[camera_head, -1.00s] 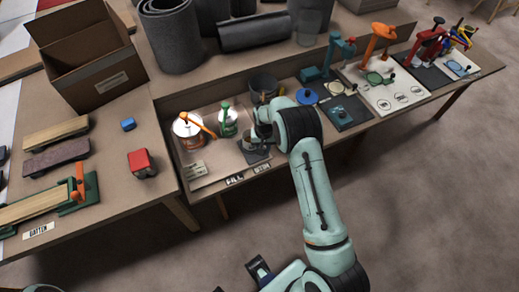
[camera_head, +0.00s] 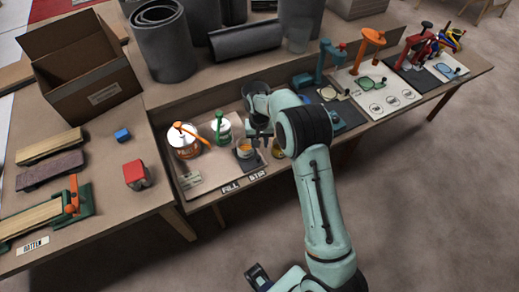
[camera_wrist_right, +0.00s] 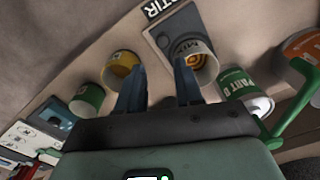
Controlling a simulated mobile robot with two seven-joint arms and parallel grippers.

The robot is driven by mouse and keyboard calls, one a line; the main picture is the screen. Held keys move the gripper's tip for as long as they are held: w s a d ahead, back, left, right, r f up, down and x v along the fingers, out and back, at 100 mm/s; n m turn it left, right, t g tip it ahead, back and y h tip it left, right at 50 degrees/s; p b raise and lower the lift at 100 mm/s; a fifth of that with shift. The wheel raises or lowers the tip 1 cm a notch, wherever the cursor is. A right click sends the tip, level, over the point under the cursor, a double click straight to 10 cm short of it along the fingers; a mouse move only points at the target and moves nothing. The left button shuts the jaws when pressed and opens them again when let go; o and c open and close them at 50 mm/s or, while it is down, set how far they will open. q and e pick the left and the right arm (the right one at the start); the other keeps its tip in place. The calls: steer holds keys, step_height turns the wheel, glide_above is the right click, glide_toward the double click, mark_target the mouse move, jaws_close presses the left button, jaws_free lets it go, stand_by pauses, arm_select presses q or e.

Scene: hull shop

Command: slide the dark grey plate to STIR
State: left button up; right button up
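The dark grey plate (camera_head: 259,166) lies on the bench board just behind the STIR label (camera_head: 257,176). A small mixing cup (camera_head: 245,152) with orange-yellow contents stands on it. In the right wrist view the plate (camera_wrist_right: 180,28) lies by the STIR label (camera_wrist_right: 160,8), with the cup (camera_wrist_right: 203,68) marked MIX on it. My right gripper (camera_head: 260,141) is above the plate's back right side. In the wrist view its fingers (camera_wrist_right: 160,70) are apart with nothing between them, one close beside the cup.
The FILL label (camera_head: 230,187) is left of STIR. An orange-marked can (camera_head: 184,146) and a green can (camera_head: 221,132) stand left of the plate.

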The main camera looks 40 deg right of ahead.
steer(key=shift+r, duration=2.15)
